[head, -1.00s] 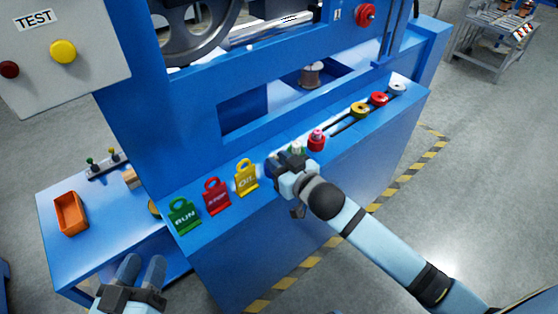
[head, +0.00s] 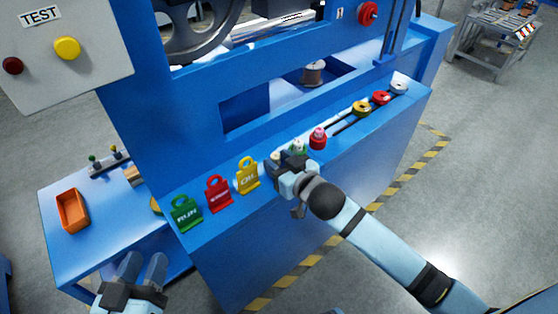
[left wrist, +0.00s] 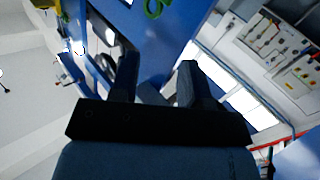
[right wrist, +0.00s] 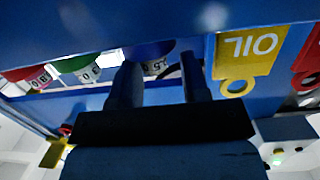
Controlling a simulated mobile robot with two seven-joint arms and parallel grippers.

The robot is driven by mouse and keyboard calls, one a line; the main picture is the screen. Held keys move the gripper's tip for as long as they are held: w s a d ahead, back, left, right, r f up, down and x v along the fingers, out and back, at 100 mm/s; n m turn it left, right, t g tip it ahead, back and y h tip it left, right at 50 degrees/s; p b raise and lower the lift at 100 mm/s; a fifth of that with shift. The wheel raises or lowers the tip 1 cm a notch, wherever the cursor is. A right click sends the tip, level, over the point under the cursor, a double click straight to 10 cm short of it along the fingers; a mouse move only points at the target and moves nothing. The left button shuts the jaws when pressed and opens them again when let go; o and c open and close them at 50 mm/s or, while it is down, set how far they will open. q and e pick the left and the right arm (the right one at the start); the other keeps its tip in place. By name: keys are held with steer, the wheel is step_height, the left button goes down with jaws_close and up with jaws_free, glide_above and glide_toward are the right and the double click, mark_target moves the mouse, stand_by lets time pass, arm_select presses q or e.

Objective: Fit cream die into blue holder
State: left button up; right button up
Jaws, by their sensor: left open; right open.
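The cream die (right wrist: 157,66), marked with small dark figures, sits at the blue holder (right wrist: 148,49) in the right wrist view and appears seated in its mouth. In the head view only the pale top of the die (head: 276,155) shows; my right gripper hides the blue holder there. My right gripper (right wrist: 157,75) is open, its fingers on either side of the die; I cannot tell whether they touch it. The right gripper also shows in the head view (head: 286,163). My left gripper (head: 143,268) is open and empty, low beside the side table.
A green holder (right wrist: 77,63) and a red holder (head: 318,142), each with a die, stand beside it. OIL (head: 247,176), red (head: 217,194) and RUN (head: 185,212) tags line the ledge to the left. An orange bin (head: 72,211) sits on the side table.

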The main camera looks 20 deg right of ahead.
steer(key=shift+w+d+f, duration=0.2)
steer(key=shift+d, duration=0.25)
arm_select(q)
steer(key=shift+f, duration=0.1)
arm_select(e)
steer(key=shift+s+d+r+p, duration=0.15)
steer(key=shift+s+p, duration=0.15)
steer(key=shift+s, duration=0.25)
arm_select(q)
step_height(320, 180, down, 8)
steer(key=s+a+g+y+p, duration=0.2)
steer(key=a+g, duration=0.1)
steer(key=shift+g+y, duration=0.3)
steer(key=shift+y, duration=0.1)
arm_select(e)
steer(key=v, duration=1.2)
steer(key=shift+s+a+r, duration=0.2)
steer(key=shift+s, duration=0.25)
